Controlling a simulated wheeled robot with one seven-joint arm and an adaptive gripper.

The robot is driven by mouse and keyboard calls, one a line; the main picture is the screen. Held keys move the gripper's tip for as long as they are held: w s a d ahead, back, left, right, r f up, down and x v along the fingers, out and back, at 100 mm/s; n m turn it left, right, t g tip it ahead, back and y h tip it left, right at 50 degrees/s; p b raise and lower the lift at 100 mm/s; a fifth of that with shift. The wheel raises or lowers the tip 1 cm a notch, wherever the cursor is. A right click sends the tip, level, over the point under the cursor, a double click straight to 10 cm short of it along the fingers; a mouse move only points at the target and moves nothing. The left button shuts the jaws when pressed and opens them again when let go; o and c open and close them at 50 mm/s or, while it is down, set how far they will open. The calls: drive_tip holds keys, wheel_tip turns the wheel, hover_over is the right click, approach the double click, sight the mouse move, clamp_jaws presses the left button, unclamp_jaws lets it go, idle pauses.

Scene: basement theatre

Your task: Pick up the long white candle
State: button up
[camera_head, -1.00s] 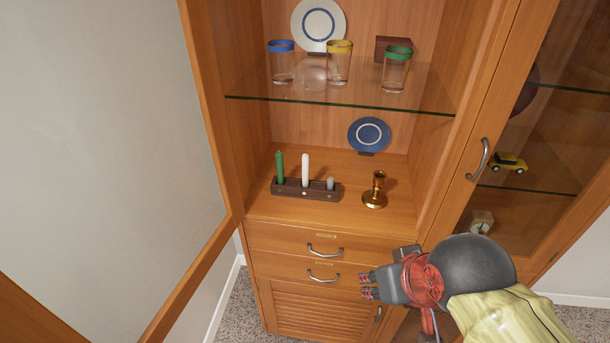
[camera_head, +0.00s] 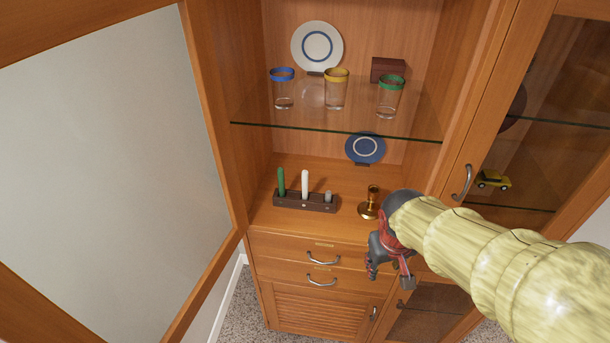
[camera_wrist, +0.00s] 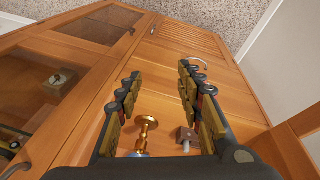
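The long white candle (camera_head: 305,184) stands upright in a dark wooden holder (camera_head: 289,203) on the cabinet shelf. A green candle (camera_head: 282,181) stands to its left and a short grey one (camera_head: 328,196) to its right. My gripper (camera_head: 390,277) is in front of the drawers, right of and below the holder, apart from the candles. In the wrist view my gripper (camera_wrist: 160,80) is open and empty, its two fingers spread wide.
A brass candlestick (camera_head: 368,211) stands right of the holder, close to my arm. A glass shelf (camera_head: 330,132) above carries glasses (camera_head: 335,92). The open door (camera_head: 212,140) bounds the left; a closed glass door (camera_head: 500,150) is at right. Drawers (camera_head: 290,254) lie below.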

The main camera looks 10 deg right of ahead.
sight(307, 181)
drive_tip(key=w+f+n+t+p, duration=0.1)
drive_tip(key=w+f+p, duration=0.1)
drive_tip(key=w, duration=0.5)
drive_tip(key=w+f+n+t+y+p, duration=0.1)
drive_tip(key=w+f+t+p, duration=0.1)
drive_tip(key=w, duration=0.5)
drive_tip(key=w+f+n+t+p, duration=0.1)
drive_tip(key=w+f+p, duration=0.1)
drive_tip(key=w, duration=0.5)
drive_tip(key=shift+d+f+t, duration=0.15)
drive_tip(key=shift+f+t, duration=0.15)
drive_tip(key=shift+f, duration=0.35)
drive_tip(key=w+a+y, duration=0.1)
drive_tip(key=w+a, duration=0.1)
drive_tip(key=w+a+r+n+t+y, duration=0.1)
drive_tip(key=w, duration=0.1)
drive_tip(key=w+a+t+y, duration=0.1)
drive_tip(key=a, duration=0.1)
drive_tip(key=shift+w+a+r+n, duration=0.2)
drive_tip(key=shift+w+a+n, duration=0.1)
drive_tip(key=shift+w, duration=0.1)
drive_tip(key=w+a+r+t+y, duration=0.2)
drive_tip(key=w+a+r+y, duration=0.1)
drive_tip(key=a+r, duration=0.25)
drive_tip(key=shift+n, duration=0.3)
drive_tip(key=x, duration=0.7)
drive_tip(key=shift+w+a+r, duration=0.1)
drive_tip(key=shift+w+r, duration=0.05)
drive_tip(key=shift+c, duration=0.4)
clamp_jaws()
